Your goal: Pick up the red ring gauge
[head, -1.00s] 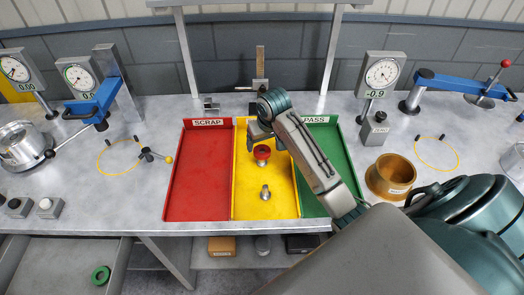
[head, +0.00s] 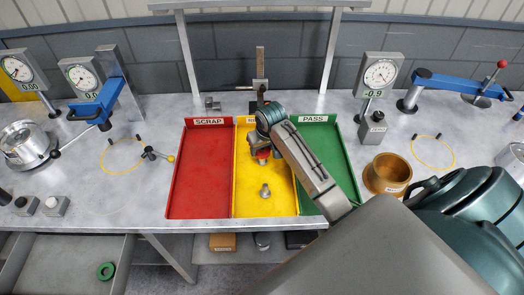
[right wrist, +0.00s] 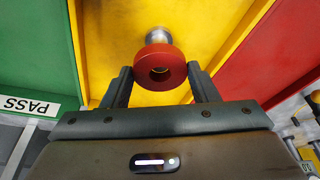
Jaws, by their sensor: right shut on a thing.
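The red ring gauge (head: 263,154) is in the yellow middle tray (head: 280,203), partly covered by my right gripper in the head view. The right wrist view shows the ring (right wrist: 157,75) with its hole facing the camera. My right gripper (head: 260,151) is shut on it, one finger on each side, as the right wrist view shows (right wrist: 158,76). I cannot tell whether the ring touches the tray floor. My left gripper is not in view.
A small metal plug (head: 265,191) stands in the yellow tray, on the robot's side of the ring. The red SCRAP tray (head: 200,185) and green PASS tray (head: 325,150) flank it.

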